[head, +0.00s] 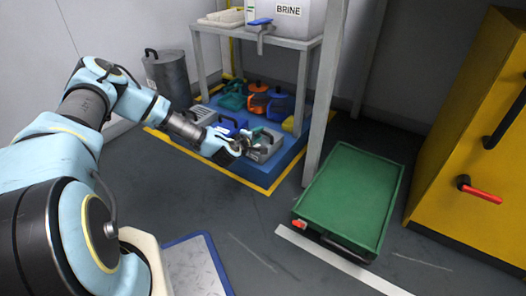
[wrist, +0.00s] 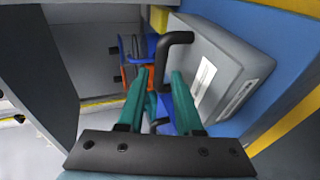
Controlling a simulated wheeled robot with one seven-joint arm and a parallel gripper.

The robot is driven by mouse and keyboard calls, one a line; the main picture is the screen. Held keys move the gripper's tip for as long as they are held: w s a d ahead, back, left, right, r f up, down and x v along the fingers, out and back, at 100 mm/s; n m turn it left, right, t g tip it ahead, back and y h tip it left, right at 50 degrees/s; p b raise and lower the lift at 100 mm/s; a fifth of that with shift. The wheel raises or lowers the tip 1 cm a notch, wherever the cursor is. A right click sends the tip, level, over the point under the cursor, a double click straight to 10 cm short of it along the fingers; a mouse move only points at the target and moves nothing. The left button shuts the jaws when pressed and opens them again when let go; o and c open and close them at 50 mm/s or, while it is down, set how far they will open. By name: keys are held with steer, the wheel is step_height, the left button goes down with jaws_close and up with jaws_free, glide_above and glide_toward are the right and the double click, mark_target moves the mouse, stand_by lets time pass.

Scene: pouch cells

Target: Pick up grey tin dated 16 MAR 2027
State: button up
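A grey tin (head: 268,152) with a dark handle sits at the front right of the blue platform. No date can be read. My gripper (head: 248,147) is at this tin. In the wrist view my teal fingers (wrist: 158,80) are apart, with the black handle (wrist: 163,62) showing between them; I cannot tell whether they touch it. A second grey tin (head: 203,115) stands at the platform's left.
Blue (head: 232,124), orange (head: 259,103) and green (head: 233,98) tins stand close by on the blue platform (head: 283,163). A table with a BRINE box (head: 290,28) stands over them, its post to the right. A green cart (head: 350,200) and yellow cabinet (head: 465,130) are right.

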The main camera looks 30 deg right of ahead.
mark_target(262, 132)
steer(key=b+x, duration=0.2)
steer(key=x, duration=0.2)
steer(key=shift+s+d, duration=0.1)
jaws_close()
stand_by(1.3)
steer(key=shift+r, duration=0.25)
